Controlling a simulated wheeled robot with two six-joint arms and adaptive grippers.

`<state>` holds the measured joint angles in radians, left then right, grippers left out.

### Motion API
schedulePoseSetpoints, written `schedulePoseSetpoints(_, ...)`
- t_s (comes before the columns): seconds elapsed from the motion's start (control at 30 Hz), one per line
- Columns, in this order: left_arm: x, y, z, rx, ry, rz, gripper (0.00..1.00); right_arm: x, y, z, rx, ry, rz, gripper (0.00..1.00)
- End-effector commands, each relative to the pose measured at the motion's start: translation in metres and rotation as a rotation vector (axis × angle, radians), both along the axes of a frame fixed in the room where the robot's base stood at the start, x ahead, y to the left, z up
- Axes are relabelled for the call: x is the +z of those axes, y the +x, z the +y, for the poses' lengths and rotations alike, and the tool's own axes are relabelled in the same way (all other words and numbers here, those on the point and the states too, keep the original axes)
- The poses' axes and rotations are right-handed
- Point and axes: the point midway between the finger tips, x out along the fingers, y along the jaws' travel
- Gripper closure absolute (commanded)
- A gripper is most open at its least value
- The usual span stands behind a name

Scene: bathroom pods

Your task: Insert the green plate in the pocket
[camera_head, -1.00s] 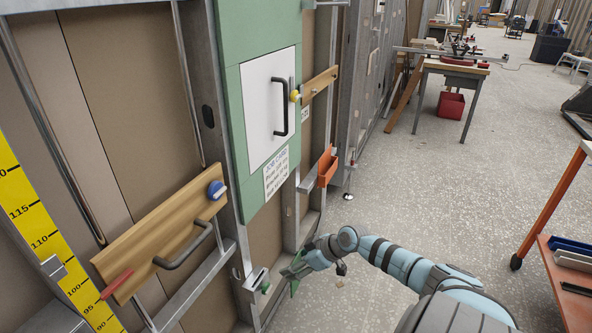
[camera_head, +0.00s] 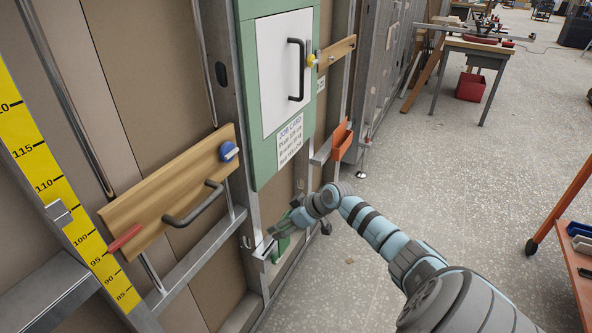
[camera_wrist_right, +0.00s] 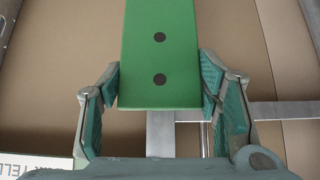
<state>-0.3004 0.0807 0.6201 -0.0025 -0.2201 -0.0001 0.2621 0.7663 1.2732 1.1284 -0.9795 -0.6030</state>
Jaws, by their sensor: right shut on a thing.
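The green plate (camera_wrist_right: 160,60) with two dark holes stands between the fingers of my right gripper (camera_wrist_right: 160,95) in the right wrist view. The gripper is shut on its near end, and the far end runs out of the top of that view. In the head view my right gripper (camera_head: 290,226) is low against the wall frame. The plate (camera_head: 282,246) shows there only as a small green patch below it, beside a small metal bracket (camera_head: 262,251). I cannot tell whether they touch. An orange open-topped pocket (camera_head: 342,141) hangs on the frame higher up. My left gripper is out of view.
A wooden board (camera_head: 165,195) with a black handle and blue knob is left of the bracket. A green panel with a white door (camera_head: 283,75) is above. A yellow ruler (camera_head: 70,205) is at the left. The floor (camera_head: 440,170) to the right is mostly clear.

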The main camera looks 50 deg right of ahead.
Motion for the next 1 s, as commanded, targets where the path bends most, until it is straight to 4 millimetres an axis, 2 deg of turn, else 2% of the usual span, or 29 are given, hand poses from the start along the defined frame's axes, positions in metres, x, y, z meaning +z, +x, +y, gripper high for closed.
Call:
schedulePoseSetpoints(0.1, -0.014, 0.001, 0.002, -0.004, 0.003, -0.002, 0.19, -0.003, 0.018, 0.005, -0.002, 0.003, -0.005, 0.81)
schedulePoseSetpoints(0.47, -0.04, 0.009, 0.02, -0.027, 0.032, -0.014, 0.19, -0.001, 0.061, 0.019, 0.001, 0.002, -0.004, 0.81)
schedulePoseSetpoints(0.63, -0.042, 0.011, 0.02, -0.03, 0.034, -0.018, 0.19, -0.009, 0.06, 0.018, 0.0, 0.0, -0.001, 0.81)
schedulePoseSetpoints(1.0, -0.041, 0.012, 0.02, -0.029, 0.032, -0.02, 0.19, -0.01, 0.059, 0.018, 0.0, 0.0, -0.001, 0.81)
